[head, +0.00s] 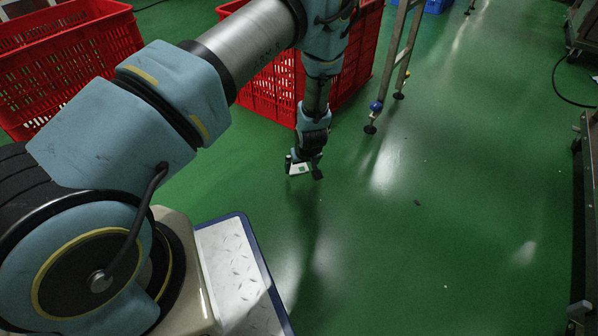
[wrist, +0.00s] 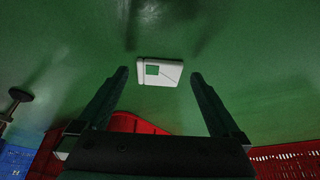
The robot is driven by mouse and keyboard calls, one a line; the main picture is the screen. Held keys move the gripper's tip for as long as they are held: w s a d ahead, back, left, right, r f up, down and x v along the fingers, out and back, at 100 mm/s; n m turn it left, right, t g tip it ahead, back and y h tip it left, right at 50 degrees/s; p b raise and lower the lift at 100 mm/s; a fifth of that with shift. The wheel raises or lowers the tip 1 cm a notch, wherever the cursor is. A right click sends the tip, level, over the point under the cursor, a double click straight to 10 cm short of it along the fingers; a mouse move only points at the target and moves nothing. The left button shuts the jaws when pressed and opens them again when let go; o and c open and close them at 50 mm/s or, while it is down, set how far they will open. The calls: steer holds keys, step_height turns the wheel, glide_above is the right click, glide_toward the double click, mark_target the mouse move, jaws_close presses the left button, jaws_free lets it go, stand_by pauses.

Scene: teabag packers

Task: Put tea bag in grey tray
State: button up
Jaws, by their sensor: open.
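The tea bag is a small white flat packet with a green square (wrist: 172,80). It lies just past the fingertips of my gripper (wrist: 159,77) in the wrist view, centred between them. The two dark fingers are spread wide, with a gap on each side of the packet. In the head view the tea bag (head: 299,169) shows low by the green floor, at the fingertips of my gripper (head: 303,166), partly covered by it. I cannot tell whether it touches the floor. No grey tray is clearly in view.
Red crates stand behind my arm at the left (head: 70,60) and centre (head: 262,88). A metal ladder-like frame (head: 392,60) with feet stands right of my gripper. A metal frame (head: 590,190) lines the right edge. The green floor between is mostly clear.

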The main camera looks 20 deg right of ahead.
mark_target(299, 172)
steer(key=b+x, duration=0.1)
steer(key=x, duration=0.2)
jaws_close()
stand_by(0.8)
stand_by(0.6)
